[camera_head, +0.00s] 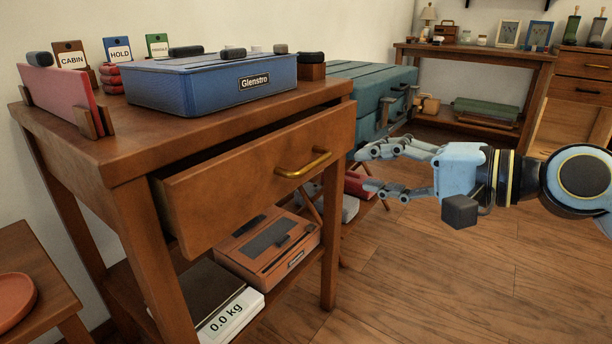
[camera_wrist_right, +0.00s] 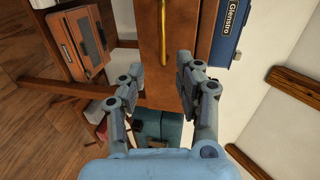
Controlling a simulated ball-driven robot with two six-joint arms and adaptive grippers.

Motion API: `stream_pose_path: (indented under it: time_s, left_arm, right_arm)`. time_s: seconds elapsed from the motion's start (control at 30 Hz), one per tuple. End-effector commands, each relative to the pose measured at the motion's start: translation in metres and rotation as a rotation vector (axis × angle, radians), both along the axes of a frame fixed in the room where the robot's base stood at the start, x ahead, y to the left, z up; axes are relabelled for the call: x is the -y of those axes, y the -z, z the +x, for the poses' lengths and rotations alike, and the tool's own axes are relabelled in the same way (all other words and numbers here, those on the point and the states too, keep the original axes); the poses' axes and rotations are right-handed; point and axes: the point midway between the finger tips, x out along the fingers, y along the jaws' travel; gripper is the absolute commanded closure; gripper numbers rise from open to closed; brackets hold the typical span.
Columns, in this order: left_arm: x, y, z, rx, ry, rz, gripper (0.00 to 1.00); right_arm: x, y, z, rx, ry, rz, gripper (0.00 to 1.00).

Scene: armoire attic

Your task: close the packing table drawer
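The packing table (camera_head: 124,156) is wooden and stands at the left in the head view. Its drawer (camera_head: 262,178) is pulled out, with a dark gap behind its front panel. A brass handle (camera_head: 303,164) is on the drawer front. My right gripper (camera_head: 364,169) is open and empty to the right of the drawer front, apart from the handle. In the right wrist view, the open fingers (camera_wrist_right: 162,80) point toward a wooden panel (camera_wrist_right: 166,45), with nothing seen between them. My left gripper is not in view.
A blue Glenstro case (camera_head: 212,88) lies on the table top. A teal case (camera_head: 371,90) stands behind my right gripper. A brown case (camera_head: 268,247) and a scale (camera_head: 229,314) sit on the lower shelf. The floor at the right is clear.

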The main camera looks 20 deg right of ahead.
Motion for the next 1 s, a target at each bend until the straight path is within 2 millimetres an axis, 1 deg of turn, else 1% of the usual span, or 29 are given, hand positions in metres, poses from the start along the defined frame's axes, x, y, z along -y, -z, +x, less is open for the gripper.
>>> stream_pose_path:
  time_s: [0.17, 0.33, 0.43, 0.6, 0.8, 1.0]
  left_arm:
    - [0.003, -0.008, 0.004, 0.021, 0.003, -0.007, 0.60]
    - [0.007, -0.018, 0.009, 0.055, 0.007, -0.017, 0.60]
    - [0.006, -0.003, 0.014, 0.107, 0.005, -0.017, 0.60]
    - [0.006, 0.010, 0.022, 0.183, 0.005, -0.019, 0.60]
    - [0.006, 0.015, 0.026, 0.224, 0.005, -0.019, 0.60]
    - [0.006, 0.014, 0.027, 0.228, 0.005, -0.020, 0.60]
  right_arm:
    - [-0.013, 0.002, 0.018, 0.005, 0.004, 0.010, 0.66]
    - [-0.032, 0.009, 0.041, 0.001, 0.004, 0.013, 0.66]
    - [-0.042, 0.014, 0.054, 0.001, 0.004, 0.012, 0.66]
    - [-0.055, 0.018, 0.072, 0.000, 0.003, 0.010, 0.66]
    - [-0.062, 0.019, 0.080, 0.000, 0.001, 0.007, 0.66]
    - [-0.063, 0.018, 0.080, 0.000, 0.001, 0.006, 0.66]
